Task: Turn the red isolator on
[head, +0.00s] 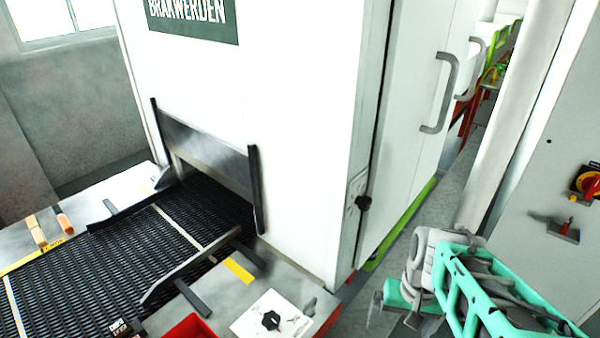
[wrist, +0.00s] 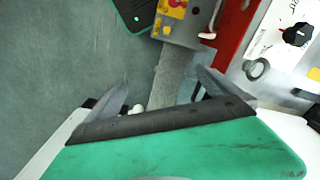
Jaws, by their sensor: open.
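The red isolator (head: 590,184) is a red rotary handle on a yellow and black plate. It is on the grey cabinet front at the right edge of the head view, partly cut off. Its handle looks tilted, and I cannot read its setting. My gripper (head: 393,314) is low in the head view, left of the isolator and well apart from it, pointing down. In the wrist view my gripper (wrist: 160,86) has its two fingers spread with nothing between them. The isolator does not show in the wrist view.
A white machine (head: 290,110) with a mesh belt (head: 150,230) stands left. A panel with a black knob (head: 270,320) is at the front. The wrist view shows a yellow box with a red button (wrist: 176,5).

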